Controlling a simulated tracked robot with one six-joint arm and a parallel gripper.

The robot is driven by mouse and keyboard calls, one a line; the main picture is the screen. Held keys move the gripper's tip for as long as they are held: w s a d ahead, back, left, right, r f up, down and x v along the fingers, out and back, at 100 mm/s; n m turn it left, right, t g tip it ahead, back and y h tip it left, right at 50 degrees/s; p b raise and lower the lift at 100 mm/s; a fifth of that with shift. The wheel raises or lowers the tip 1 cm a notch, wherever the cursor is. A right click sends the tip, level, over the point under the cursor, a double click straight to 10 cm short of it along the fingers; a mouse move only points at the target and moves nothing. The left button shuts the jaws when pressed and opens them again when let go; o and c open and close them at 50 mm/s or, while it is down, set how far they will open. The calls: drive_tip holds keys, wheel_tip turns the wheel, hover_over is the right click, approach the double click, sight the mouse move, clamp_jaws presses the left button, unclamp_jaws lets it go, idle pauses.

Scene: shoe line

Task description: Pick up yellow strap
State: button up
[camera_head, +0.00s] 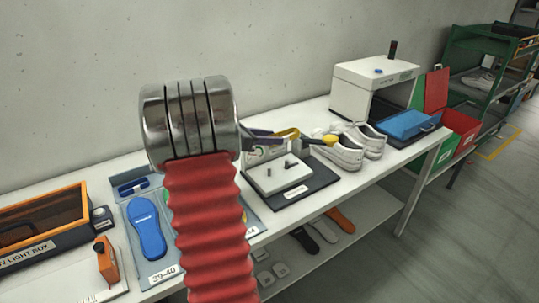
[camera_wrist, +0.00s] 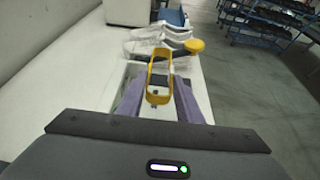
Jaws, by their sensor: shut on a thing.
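The yellow strap (camera_wrist: 151,66) shows as an upright narrow loop in the wrist view, between the two purple fingers of my gripper (camera_wrist: 159,97). My gripper is shut on it. In the head view, the strap (camera_head: 287,133) is a small yellow band at the end of my gripper (camera_head: 283,138), above a white block fixture (camera_head: 266,182) on a dark base. The far part of the strap lies near white shoes. I cannot tell from the frames whether its lower end touches the fixture.
A pair of white shoes (camera_head: 344,154) stands just right of the fixture, with a yellow round knob (camera_head: 330,140) beside them. A blue insole (camera_head: 148,228) lies in a tray to the left. A white machine (camera_head: 365,88) and a blue tray (camera_head: 404,125) are farther right.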

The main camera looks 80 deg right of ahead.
drive_tip(key=shift+r, duration=2.4)
